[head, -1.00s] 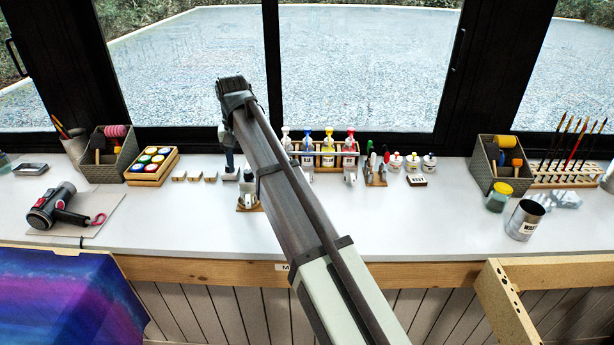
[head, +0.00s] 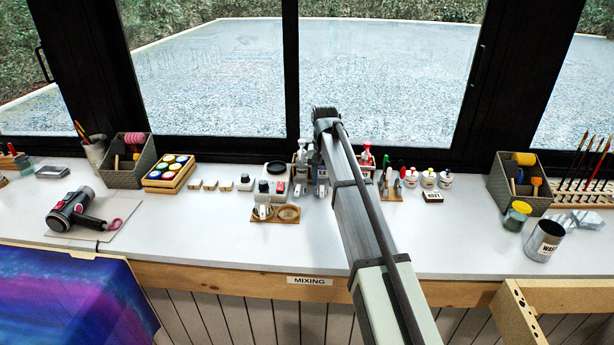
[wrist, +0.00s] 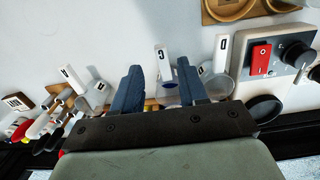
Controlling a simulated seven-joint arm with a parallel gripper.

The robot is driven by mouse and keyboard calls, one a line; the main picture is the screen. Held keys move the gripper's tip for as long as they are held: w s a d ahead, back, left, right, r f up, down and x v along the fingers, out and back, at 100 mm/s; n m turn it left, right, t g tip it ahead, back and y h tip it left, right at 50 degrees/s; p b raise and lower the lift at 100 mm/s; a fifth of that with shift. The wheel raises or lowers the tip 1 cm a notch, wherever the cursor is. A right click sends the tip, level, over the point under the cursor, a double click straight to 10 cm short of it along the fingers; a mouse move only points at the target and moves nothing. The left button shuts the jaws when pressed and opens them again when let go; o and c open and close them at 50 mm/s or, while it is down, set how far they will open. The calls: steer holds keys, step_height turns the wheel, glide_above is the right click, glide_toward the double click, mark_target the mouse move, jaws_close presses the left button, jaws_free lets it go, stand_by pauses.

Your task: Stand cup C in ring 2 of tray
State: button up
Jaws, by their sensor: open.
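In the wrist view, a clear cup with a white lettered tab (wrist: 161,52) stands between the blue fingers of my open gripper (wrist: 158,68); the letter looks like a C. Nothing is gripped. Another tabbed cup (wrist: 221,50) stands just right of the fingers, its letter hard to read. The wooden tray (head: 276,221) has round rings and lies left of my arm in the head view; its right ring looks empty, and something white stands at its left part. The tray's edge also shows at the top of the wrist view (wrist: 208,14). In the head view my arm hides the fingertips.
A device with a red switch (wrist: 262,60) and dark knobs stands close beside the cups. The window frame is close behind. The table front is clear.

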mark_target(322, 191)
steer(key=shift+w+a, duration=0.1)
steer(key=shift+w, duration=0.25)
steer(key=shift+f, duration=2.9)
jaws_close()
steer(key=shift+r, duration=0.15)
steer(key=shift+r, duration=1)
steer(key=shift+s, duration=0.2)
